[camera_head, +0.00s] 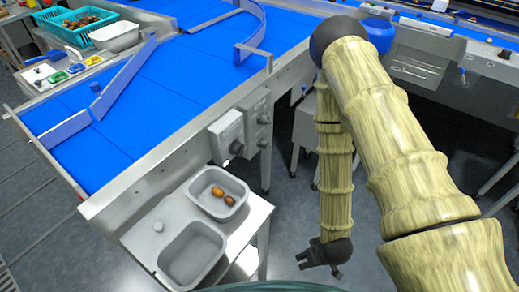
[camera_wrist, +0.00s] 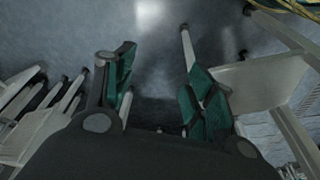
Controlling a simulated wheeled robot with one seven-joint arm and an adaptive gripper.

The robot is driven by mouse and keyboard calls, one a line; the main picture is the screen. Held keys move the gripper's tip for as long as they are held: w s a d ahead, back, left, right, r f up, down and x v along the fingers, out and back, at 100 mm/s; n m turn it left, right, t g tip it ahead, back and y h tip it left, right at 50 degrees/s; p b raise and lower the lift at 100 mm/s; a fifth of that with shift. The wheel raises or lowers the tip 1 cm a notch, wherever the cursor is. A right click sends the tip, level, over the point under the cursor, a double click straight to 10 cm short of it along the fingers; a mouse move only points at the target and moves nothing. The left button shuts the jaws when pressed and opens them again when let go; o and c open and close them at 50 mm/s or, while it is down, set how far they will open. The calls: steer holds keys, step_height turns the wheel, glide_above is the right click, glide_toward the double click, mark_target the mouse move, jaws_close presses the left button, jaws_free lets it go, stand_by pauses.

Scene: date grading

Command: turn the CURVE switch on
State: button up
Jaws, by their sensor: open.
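A grey control box (camera_head: 228,135) with a dark knob (camera_head: 237,148) is on the side of the blue conveyor. Another grey panel (camera_head: 257,108) with small dark knobs is just right of it. No label is readable, so I cannot tell which is the CURVE switch. My gripper (camera_head: 320,266) hangs low over the floor, right of the small steel table and well below and right of these boxes. In the wrist view my gripper (camera_wrist: 160,68) has its green-padded fingers apart, with nothing between them. The switches are not recognisable in the wrist view.
The steel table (camera_head: 140,241) holds two grey trays, one (camera_head: 219,206) with brown dates, the other (camera_head: 192,256) empty. The blue conveyor (camera_head: 190,80) has angled guide rails. A machine panel (camera_head: 490,67) stands at the right.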

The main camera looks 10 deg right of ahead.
steer(key=w+f+n+t+y+b, duration=0.2)
steer(key=w+n+t+b, duration=0.25)
steer(key=w, duration=0.95)
steer(key=n+t+y+b, duration=0.6)
steer(key=n+y+b, duration=0.4)
steer(key=n+b, duration=0.5)
glide_toward(268, 147)
steer(key=w+b, duration=0.1)
steer(key=shift+m+g, duration=0.25)
steer(key=shift+m, duration=0.3)
steer(key=b+x, duration=0.2)
steer(key=x, duration=0.8)
steer(key=shift+a, duration=0.1)
